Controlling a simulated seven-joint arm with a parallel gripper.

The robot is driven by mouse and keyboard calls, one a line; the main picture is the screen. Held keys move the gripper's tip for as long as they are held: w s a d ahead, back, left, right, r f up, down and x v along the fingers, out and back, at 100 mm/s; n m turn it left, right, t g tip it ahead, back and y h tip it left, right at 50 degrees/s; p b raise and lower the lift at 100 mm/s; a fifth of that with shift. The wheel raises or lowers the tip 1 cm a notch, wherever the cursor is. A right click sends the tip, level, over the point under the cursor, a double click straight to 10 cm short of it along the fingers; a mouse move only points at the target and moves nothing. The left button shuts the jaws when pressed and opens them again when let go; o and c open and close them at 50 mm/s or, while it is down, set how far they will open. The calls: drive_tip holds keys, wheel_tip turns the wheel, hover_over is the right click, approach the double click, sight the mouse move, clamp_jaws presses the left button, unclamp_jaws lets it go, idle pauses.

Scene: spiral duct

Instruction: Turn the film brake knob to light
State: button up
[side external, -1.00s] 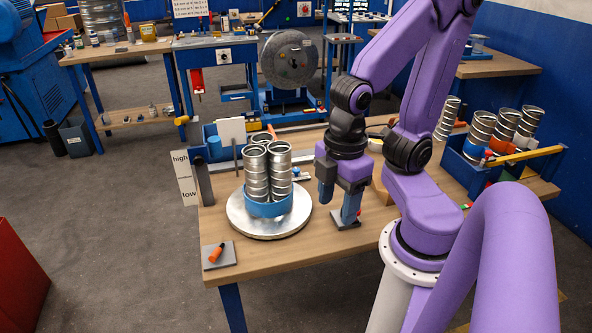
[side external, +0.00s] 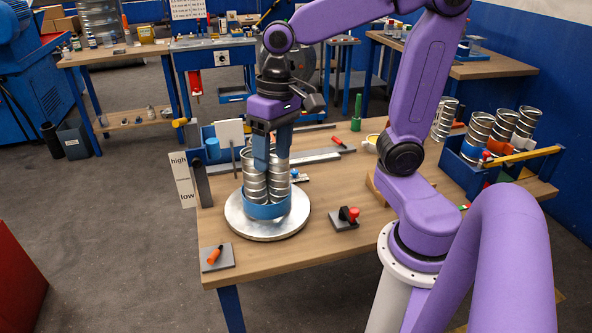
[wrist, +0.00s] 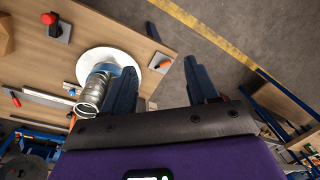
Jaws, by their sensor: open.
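No knob carries a readable "light" label, so I cannot tell which part is the film brake knob. A red knob (side external: 353,213) on a dark block and grey plate stands right of the round silver turntable; it also shows at the upper left of the wrist view (wrist: 48,18). An orange handle (side external: 215,253) lies on a grey plate at the table's front left corner; the wrist view shows it too (wrist: 156,66). My gripper (side external: 272,160) is open and empty, fingers pointing down by the turntable's cans; its spread fingers show in the wrist view (wrist: 158,75).
Shiny cans (side external: 256,180) in a blue ring stand on the turntable (side external: 240,225). A board (side external: 184,180) marked high and low stands at the left edge. A blue crate of cans (side external: 470,180) is at the right. The front middle of the table is clear.

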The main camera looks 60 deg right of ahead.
drive_tip(key=w+d+m+t, duration=0.2)
drive_tip(key=w+d+m, duration=1.4)
drive_tip(key=d+m, duration=0.3)
drive_tip(key=s+d+f+m+t+h, duration=0.1)
drive_tip(key=d+m, duration=0.7)
drive_tip(key=d, duration=0.5)
drive_tip(key=s+d+f+m+t, duration=0.1)
drive_tip(key=s+d+m, duration=0.1)
drive_tip(key=d+m, duration=0.8)
drive_tip(key=n, duration=0.2)
approach(295, 171)
drive_tip(key=x, duration=0.9)
drive_tip(key=shift+r, duration=0.1)
drive_tip(key=c, duration=1.1)
